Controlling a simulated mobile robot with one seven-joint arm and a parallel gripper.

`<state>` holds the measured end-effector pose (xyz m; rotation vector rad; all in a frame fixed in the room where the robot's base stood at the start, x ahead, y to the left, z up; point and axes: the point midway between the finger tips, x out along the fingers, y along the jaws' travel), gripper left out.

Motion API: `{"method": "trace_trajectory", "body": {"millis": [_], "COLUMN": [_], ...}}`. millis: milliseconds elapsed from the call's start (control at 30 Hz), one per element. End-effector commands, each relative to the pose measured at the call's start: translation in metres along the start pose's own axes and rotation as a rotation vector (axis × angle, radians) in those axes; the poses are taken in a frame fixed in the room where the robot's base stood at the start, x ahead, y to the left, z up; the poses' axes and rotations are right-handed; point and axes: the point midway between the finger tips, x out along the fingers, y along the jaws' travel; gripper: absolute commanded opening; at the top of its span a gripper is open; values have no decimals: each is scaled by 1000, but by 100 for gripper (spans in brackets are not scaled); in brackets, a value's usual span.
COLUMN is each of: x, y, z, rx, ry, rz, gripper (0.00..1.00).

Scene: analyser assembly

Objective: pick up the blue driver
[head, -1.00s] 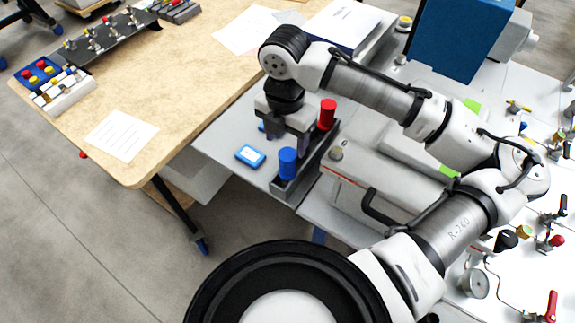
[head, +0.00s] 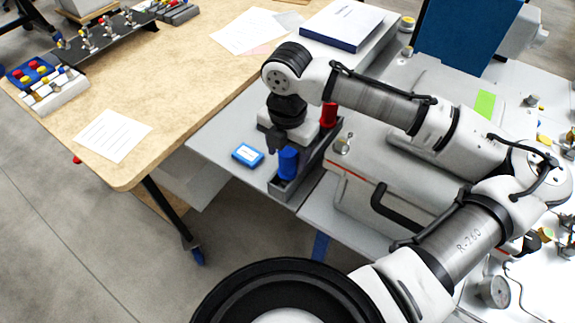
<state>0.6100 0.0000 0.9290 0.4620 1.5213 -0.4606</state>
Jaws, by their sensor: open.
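The blue driver (head: 288,164) stands upright in a grey holder (head: 284,190) on the grey table. My gripper (head: 281,145) points down right at the driver's top, with a dark finger showing at its left side. The jaws are open; the far finger is hidden, and I cannot tell whether the fingers touch the driver. A red-handled driver (head: 328,115) stands in the same holder, just right of and behind my gripper.
A small blue device with a pale screen (head: 248,155) lies left of the holder. A grey case with a black handle (head: 385,205) stands close on the right. A thick book (head: 345,25) lies behind. A wooden table (head: 165,90) is at the left.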

Motion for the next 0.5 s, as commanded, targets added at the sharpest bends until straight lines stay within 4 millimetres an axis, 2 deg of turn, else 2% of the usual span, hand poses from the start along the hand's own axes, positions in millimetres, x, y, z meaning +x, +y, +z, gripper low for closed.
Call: {"method": "trace_trajectory", "body": {"millis": [67, 500], "x": [-1, -1], "y": [0, 0], "z": [0, 0], "rx": [0, 0], "ry": [0, 0], "rz": [0, -1], "gripper": [61, 3]}}
